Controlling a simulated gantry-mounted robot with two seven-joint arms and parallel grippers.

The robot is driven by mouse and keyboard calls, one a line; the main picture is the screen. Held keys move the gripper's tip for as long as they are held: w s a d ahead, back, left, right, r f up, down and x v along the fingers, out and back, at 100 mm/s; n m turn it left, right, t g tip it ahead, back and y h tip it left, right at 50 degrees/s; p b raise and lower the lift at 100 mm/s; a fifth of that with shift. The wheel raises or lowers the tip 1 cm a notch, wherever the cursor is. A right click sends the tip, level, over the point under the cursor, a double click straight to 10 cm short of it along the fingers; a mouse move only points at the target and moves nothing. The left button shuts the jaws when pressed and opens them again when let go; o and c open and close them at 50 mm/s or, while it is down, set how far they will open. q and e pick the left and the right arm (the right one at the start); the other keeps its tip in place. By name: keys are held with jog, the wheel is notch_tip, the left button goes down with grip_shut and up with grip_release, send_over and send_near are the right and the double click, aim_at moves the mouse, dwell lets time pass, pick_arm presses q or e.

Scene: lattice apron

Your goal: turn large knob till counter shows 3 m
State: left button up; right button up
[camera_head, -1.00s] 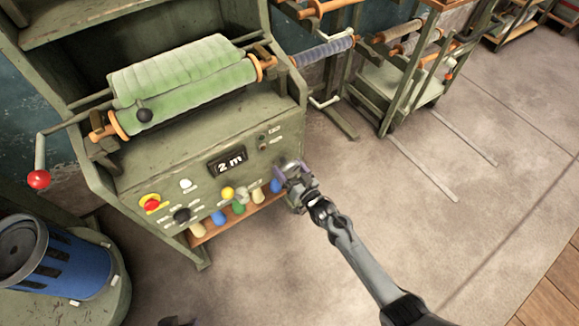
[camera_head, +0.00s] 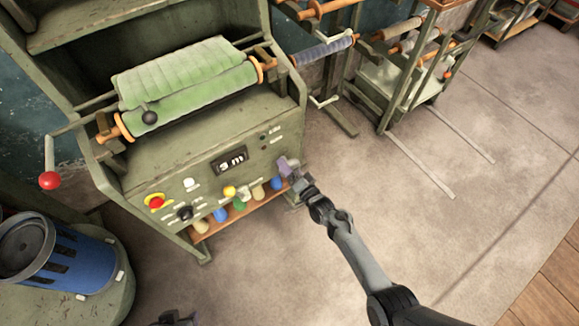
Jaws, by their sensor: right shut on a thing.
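The counter (camera_head: 231,161) on the green machine's (camera_head: 200,145) sloping front reads 3 m. My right gripper (camera_head: 290,167) is at the right end of this panel, shut on the large knob. Its purple jaws hide nearly all of the knob. Only a small dark piece, probably my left gripper (camera_head: 177,318), shows at the bottom edge, and its jaws cannot be made out.
A red-and-yellow button (camera_head: 156,202), a black knob (camera_head: 184,213) and a yellow knob (camera_head: 229,192) are on the panel. A green roll (camera_head: 190,85) lies above.

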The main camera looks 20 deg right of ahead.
dwell(0.5)
jog(key=o, duration=0.8)
jog(key=shift+s+d+p, duration=0.1)
jog(key=shift+s+p, duration=0.25)
jog(key=shift+s, duration=0.2)
jog(key=p+v, duration=0.3)
jog(key=v, duration=0.6)
jog(key=shift+s+d, duration=0.1)
jog(key=shift+s, duration=0.25)
